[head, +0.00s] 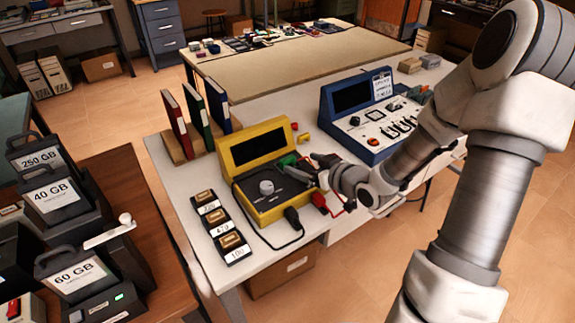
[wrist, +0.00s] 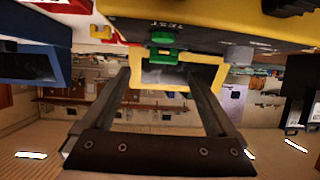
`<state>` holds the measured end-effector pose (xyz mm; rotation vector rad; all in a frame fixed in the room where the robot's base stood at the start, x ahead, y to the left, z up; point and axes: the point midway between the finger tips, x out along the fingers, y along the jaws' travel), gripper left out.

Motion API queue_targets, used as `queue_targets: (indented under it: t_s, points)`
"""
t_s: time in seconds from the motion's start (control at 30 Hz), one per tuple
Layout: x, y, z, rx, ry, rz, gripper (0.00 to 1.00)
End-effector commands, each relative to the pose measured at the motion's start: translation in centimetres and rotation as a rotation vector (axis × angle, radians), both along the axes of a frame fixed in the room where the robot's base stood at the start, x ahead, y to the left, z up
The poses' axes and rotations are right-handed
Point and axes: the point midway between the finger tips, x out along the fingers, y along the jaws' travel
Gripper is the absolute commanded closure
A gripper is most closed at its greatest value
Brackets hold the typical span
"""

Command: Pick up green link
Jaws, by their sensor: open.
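The green link (head: 288,160) sits at the right part of the yellow instrument (head: 258,150), beside its dark screen. In the wrist view the green link (wrist: 162,40) is a small green block near the lettering "TEST" on the dark panel. My gripper (head: 304,166) is at the right side of the yellow instrument, close to the link. In the wrist view my gripper (wrist: 157,74) has its two fingers wide apart with nothing held between them. The link lies just beyond the fingertips, roughly centred between them. Whether anything touches is not clear.
A blue instrument (head: 345,94) with switches stands to the right. Red, green and blue binders (head: 194,120) stand behind left. Labelled blocks (head: 221,228) lie in front left. A black plug (head: 292,217) with a cable and a red piece (head: 319,201) are near the arm.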

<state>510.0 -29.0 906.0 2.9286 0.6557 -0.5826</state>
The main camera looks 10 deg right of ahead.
Motion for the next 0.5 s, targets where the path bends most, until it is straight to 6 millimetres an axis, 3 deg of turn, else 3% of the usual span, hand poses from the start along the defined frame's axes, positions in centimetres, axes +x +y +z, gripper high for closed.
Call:
queue_targets:
  t_s: [0.5]
  points:
    - [4.4, 2.7, -2.3, 0.0, -0.001, 0.001, 0.07]
